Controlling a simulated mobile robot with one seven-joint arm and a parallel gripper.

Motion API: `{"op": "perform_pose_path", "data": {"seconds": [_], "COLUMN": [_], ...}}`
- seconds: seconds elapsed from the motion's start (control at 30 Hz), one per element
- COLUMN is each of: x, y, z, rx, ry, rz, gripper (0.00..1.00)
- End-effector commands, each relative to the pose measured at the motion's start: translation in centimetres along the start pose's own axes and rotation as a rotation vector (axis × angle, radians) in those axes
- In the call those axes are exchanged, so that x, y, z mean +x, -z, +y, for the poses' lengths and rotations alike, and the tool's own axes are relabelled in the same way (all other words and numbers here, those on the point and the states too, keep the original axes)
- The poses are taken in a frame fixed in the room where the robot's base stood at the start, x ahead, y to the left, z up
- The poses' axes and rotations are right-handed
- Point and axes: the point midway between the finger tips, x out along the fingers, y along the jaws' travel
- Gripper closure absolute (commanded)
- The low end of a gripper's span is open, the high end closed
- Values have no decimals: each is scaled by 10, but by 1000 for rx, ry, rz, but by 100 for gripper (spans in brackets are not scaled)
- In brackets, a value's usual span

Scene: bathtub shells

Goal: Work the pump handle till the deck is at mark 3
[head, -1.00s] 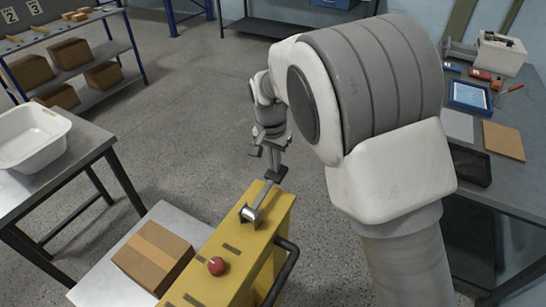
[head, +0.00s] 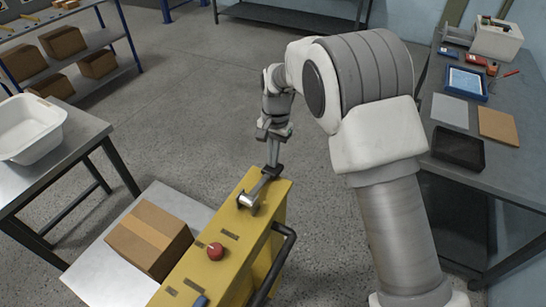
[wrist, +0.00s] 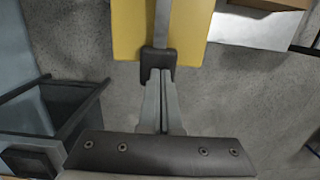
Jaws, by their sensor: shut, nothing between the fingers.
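The pump handle (head: 258,187) is a grey lever with a black grip (head: 273,170), pivoted on top of the yellow pump housing (head: 233,230) and leaning toward its far end. My gripper (head: 273,160) is shut and empty, pointing down at the grip. In the wrist view its closed fingertips (wrist: 160,78) meet or overlap the edge of the black grip (wrist: 157,62); I cannot tell whether they touch. The silver deck (head: 105,275) carries a cardboard box (head: 150,238) left of the housing. No height scale or pointer for the deck is visible.
A red knob (head: 215,251) and a black side bar (head: 278,262) are on the housing. A bench with a white tub (head: 30,128) stands left; a workbench (head: 455,185) with trays stands right. Shelves with boxes stand back left. Floor beyond the housing is clear.

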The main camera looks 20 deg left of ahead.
Motion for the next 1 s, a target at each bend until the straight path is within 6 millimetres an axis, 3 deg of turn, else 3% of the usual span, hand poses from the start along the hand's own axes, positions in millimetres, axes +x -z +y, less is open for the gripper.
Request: {"op": "perform_pose_path", "data": {"seconds": [0.03,0.2,0.37,1.0], "x": [8,8,-3,-151], "y": [0,0,0,-2], "z": [3,3,3,2], "rx": [1,1,2,0], "ry": [-8,-8,-7,3], "rz": [-4,-4,-2,4], "gripper": [100,100,100,100]}}
